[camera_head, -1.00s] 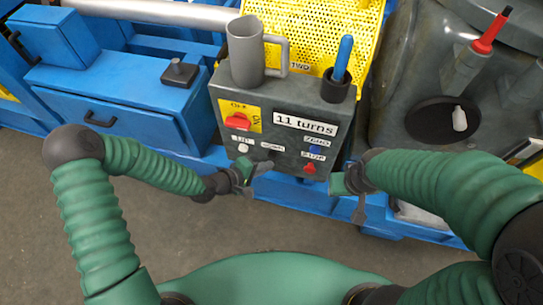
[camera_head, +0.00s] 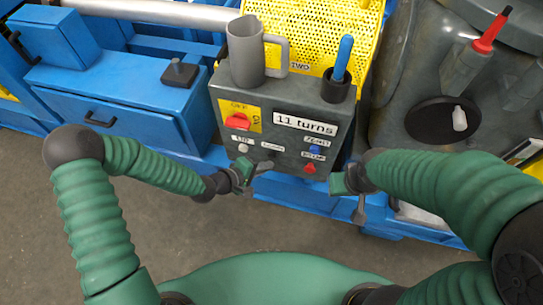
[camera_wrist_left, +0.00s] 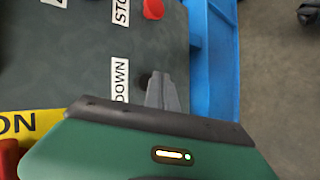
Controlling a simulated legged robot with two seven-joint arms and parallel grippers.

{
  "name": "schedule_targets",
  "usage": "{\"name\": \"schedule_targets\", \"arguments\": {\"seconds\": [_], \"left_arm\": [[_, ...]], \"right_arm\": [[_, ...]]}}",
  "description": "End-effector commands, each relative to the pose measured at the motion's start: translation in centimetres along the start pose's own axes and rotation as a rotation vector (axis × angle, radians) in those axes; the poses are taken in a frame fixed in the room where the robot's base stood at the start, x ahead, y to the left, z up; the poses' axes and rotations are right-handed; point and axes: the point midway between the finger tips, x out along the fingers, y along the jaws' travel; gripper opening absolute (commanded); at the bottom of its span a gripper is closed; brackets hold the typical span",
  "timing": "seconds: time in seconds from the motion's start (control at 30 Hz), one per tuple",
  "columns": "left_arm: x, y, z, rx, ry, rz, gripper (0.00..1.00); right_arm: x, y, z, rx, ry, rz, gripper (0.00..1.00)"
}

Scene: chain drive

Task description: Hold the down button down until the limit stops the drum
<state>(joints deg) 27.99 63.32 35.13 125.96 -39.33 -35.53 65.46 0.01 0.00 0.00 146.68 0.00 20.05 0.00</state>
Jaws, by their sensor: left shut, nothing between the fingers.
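The grey control box (camera_head: 285,110) shows "11 turns" on its display (camera_head: 305,124). Its front has a red rotary switch (camera_head: 238,121), a white button (camera_head: 243,148), a blue button (camera_head: 315,149) and a red stop button (camera_head: 310,169). My left gripper (camera_head: 265,166) is shut and empty, its tips at the lower front of the box. In the left wrist view the closed fingertips (camera_wrist_left: 162,90) are over the dark down button (camera_wrist_left: 144,80), beside the "DOWN" label (camera_wrist_left: 120,80). They partly hide the button; I cannot tell if it is pressed. My right gripper (camera_head: 358,208) hangs right of the box.
A grey mug (camera_head: 247,60) and a cup with a blue-handled tool (camera_head: 337,84) stand on the box. A yellow perforated guard (camera_head: 325,35) is behind it. A blue drawer unit (camera_head: 115,100) is at left, a grey tank (camera_head: 415,80) at right.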

Motion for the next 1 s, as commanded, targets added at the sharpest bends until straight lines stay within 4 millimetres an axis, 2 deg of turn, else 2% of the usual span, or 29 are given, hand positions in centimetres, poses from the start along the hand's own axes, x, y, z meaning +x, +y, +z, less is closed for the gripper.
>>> {"name": "schedule_targets", "arguments": {"seconds": [1.0], "left_arm": [[0.73,0.72,-0.53,0.0,0.0,0.0,0.0]], "right_arm": [[-0.56,0.0,-0.13,0.0,0.0,0.0,0.36]]}}
